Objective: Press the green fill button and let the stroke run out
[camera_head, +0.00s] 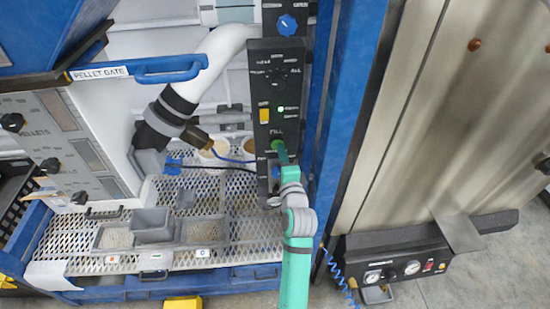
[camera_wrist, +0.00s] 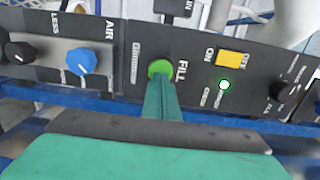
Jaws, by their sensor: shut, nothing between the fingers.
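The green fill button (camera_wrist: 160,69) sits on a black control panel (camera_head: 290,60) under the word FILL. My gripper (camera_wrist: 161,84) is shut and empty, and its teal fingertips are at the button, covering its lower part in the wrist view. The fingertips seem to touch it, but I cannot tell how far the button is pushed in. In the head view my gripper (camera_head: 281,152) reaches up to the panel and the button (camera_head: 276,146) shows partly beside the fingers. A small green lamp (camera_wrist: 224,85) is lit on the panel.
A yellow ON/OFF switch (camera_wrist: 229,58) and a blue AIR knob (camera_wrist: 82,61) flank the button. A white hose (camera_head: 217,62) runs left of the panel. Small trays (camera_head: 152,225) stand on the mesh shelf (camera_head: 240,205) below. A blue post (camera_head: 345,110) stands close on the right.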

